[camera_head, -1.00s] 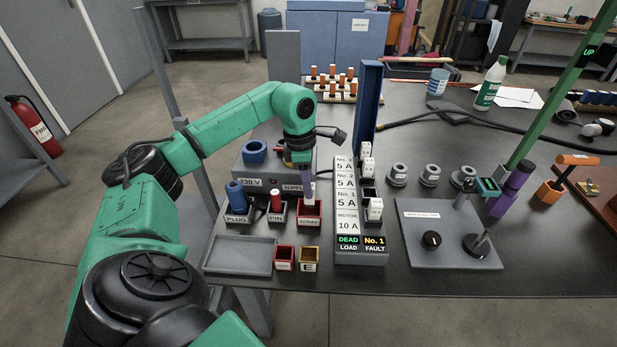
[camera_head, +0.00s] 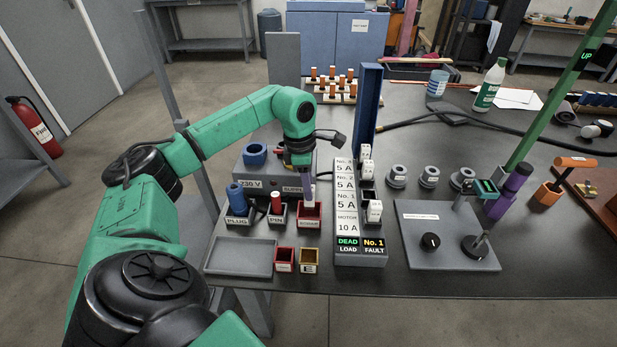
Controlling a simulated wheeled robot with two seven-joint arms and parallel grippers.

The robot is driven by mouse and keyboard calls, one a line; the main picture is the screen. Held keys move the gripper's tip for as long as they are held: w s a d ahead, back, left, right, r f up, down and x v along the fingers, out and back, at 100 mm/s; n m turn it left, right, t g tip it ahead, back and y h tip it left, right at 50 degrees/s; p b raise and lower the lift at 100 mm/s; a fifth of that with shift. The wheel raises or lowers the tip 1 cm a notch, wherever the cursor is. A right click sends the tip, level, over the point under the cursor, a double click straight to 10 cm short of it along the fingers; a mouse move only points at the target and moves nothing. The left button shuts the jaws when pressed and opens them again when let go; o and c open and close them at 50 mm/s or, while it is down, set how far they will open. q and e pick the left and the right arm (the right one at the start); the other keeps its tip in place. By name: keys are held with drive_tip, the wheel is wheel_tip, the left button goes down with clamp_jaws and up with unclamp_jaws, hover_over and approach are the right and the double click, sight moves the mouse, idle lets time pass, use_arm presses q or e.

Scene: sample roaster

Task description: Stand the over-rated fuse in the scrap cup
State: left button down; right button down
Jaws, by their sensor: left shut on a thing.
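My left gripper (camera_head: 311,194) is shut on a pale fuse (camera_head: 311,205) and points straight down over the red scrap cup (camera_head: 309,223). The fuse's lower end is at or inside the cup's mouth. I cannot tell whether it touches the bottom, and the fingers hide its upper part. My right gripper is not in view.
A fuse panel (camera_head: 347,205) with white carriers stands right of the cup, and an upright blue cover (camera_head: 368,105) rises behind. The pin cup (camera_head: 277,216) and plug cup (camera_head: 238,218) are close on the left. An empty grey tray (camera_head: 241,270) lies in front.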

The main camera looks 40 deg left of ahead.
use_arm(q)
drive_tip(key=shift+f, duration=0.15)
drive_tip(key=shift+f+b, duration=1.45)
drive_tip(key=shift+f, duration=0.7)
drive_tip(key=c, duration=0.5)
unclamp_jaws()
